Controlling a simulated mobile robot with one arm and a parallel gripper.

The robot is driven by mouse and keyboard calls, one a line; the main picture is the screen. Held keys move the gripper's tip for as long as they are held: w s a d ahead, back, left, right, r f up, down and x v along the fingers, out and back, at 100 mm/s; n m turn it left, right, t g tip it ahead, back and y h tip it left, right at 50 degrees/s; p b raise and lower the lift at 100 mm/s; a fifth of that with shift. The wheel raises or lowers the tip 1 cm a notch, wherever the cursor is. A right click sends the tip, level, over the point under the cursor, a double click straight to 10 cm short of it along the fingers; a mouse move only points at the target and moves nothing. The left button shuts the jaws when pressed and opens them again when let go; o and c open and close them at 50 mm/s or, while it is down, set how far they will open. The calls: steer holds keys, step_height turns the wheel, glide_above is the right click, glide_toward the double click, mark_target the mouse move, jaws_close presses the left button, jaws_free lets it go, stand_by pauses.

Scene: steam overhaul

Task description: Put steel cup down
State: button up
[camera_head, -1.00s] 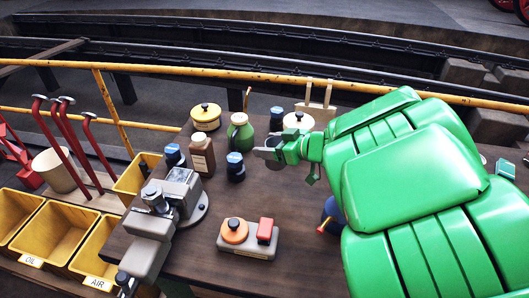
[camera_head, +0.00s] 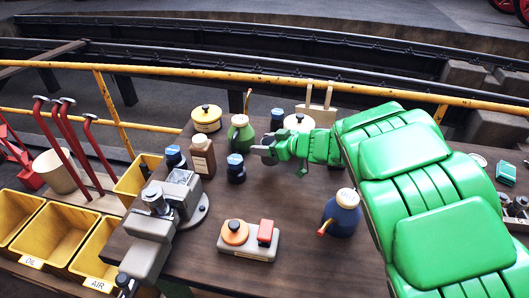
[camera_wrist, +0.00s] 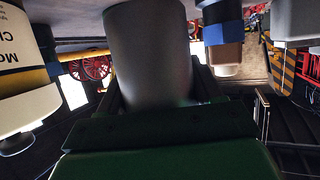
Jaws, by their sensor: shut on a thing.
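The steel cup (camera_wrist: 150,55) is a plain grey cylinder that fills the middle of the wrist view. My gripper (camera_wrist: 150,108) is shut on it, with the dark jaws around its sides. In the head view my gripper (camera_head: 266,150) is over the back middle of the brown workbench (camera_head: 290,204), among the bottles. The cup is small and mostly hidden there. I cannot tell whether its base touches the bench.
Close by stand a blue-capped jar (camera_head: 236,168), a brown bottle (camera_head: 202,157), a green bottle (camera_head: 240,134) and a white-lidded tin (camera_head: 298,122). A blue oil can (camera_head: 341,214) and a button box (camera_head: 249,240) are nearer. Bare bench lies between them.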

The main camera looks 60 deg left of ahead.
steer(key=shift+w+a+f, duration=0.2)
steer(key=shift+a+f, duration=0.2)
steer(key=shift+f, duration=0.1)
steer(key=shift+w+a+f, duration=0.15)
steer(key=shift+a+f, duration=0.2)
steer(key=shift+f, duration=1.65)
steer(key=o, duration=1.1)
steer(key=shift+w+d+r, duration=0.25)
steer(key=shift+d+r, duration=0.1)
steer(key=shift+d, duration=0.25)
steer(key=v, duration=1)
steer(key=shift+d, duration=0.3)
